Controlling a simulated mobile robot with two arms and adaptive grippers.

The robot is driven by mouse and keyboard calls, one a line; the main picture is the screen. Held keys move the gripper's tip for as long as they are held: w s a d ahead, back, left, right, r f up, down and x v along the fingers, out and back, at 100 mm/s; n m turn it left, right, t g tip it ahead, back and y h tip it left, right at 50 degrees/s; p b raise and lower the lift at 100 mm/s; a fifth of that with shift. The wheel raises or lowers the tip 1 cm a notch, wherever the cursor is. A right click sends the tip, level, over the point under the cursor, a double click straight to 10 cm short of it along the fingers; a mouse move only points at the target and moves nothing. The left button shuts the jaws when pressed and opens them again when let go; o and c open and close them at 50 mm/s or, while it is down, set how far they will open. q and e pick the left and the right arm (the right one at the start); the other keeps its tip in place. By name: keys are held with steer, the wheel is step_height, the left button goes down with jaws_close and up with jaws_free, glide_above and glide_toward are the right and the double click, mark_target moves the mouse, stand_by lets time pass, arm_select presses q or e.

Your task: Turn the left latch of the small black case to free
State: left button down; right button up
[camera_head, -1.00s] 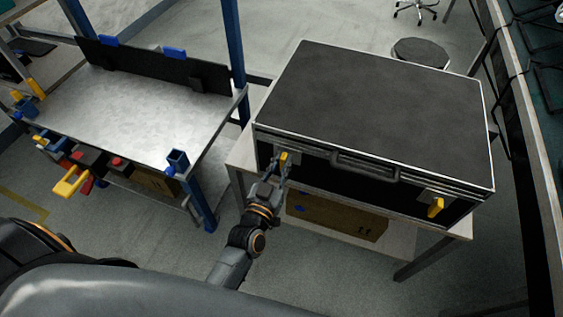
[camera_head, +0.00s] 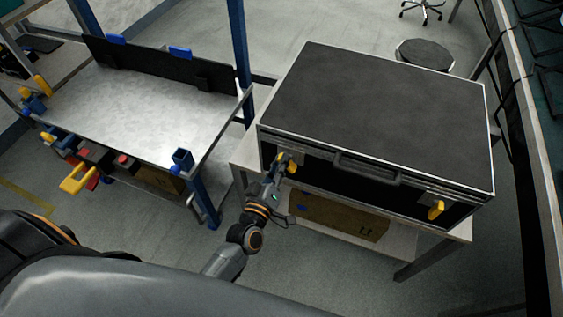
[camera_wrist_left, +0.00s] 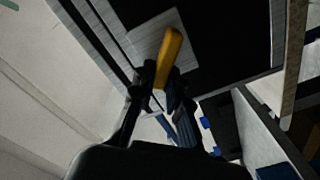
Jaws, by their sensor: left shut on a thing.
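The black case (camera_head: 390,105) with metal edges lies closed on a light table, its front face towards me. Its left latch has a yellow handle (camera_head: 289,164), which also shows in the left wrist view (camera_wrist_left: 170,50), tilted. Its right latch has a yellow handle (camera_head: 436,209) that slants on its plate. My left gripper (camera_head: 278,168) is at the left latch, its fingers shut on the yellow handle; in the left wrist view the fingers (camera_wrist_left: 160,92) sit on both sides of the handle's near end. My right gripper is not in view.
The table edge (camera_head: 448,236) runs below the case front. A cardboard box (camera_head: 335,216) sits on the lower shelf. A metal workbench (camera_head: 150,110) with blue posts stands to the left. A round stool (camera_head: 424,54) is behind the case.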

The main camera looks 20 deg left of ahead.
arm_select(q)
steer(key=shift+a+f+n+b, duration=0.1)
steer(key=shift+f+n+b, duration=0.2)
steer(key=shift+n, duration=1.15)
steer(key=shift+a+f+n+b, duration=0.15)
steer(key=shift+n+b, duration=0.2)
steer(key=shift+n, duration=1.05)
steer(key=shift+a+f+n+b, duration=0.1)
steer(key=shift+f+n+b, duration=0.2)
steer(key=shift+n, duration=1.15)
steer(key=c, duration=1.3)
jaws_free()
